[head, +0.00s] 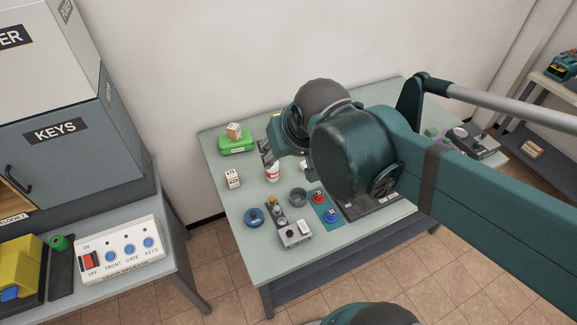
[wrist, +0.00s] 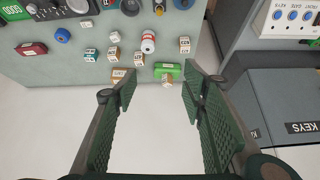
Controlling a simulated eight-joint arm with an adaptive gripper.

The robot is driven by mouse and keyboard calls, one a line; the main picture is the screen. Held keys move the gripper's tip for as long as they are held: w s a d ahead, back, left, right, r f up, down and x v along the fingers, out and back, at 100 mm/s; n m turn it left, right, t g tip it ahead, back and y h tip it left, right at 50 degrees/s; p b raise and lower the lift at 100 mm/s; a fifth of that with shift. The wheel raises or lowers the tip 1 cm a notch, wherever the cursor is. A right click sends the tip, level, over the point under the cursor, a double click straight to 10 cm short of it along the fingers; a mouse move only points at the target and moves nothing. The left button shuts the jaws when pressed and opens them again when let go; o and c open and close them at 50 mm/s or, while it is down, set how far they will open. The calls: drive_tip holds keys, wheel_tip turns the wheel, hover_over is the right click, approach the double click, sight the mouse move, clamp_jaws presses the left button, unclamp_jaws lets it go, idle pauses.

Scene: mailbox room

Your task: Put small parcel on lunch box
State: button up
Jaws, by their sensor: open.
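The small parcel (head: 234,130), a little tan box, sits on top of the green lunch box (head: 238,149) at the table's back left. In the wrist view the parcel (wrist: 167,81) shows against the lunch box (wrist: 174,69), beyond the fingertips. My gripper (wrist: 157,84) is open, with nothing between its two green fingers. In the head view my gripper (head: 267,153) is to the right of the lunch box, apart from it and partly hidden by my arm.
A red-and-white can (head: 272,174) and a small labelled box (head: 233,179) stand nearby. A blue round item (head: 254,217), a grey bowl (head: 298,197) and a grey switch box (head: 294,234) are nearer the front. A keys cabinet (head: 70,140) stands left.

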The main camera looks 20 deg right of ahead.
drive_tip(key=shift+n+t, duration=0.3)
drive_tip(key=shift+n, duration=0.1)
drive_tip(key=s, duration=0.1)
drive_tip(key=s+f, duration=0.1)
drive_tip(key=s, duration=0.2)
drive_tip(key=shift+f, duration=0.3)
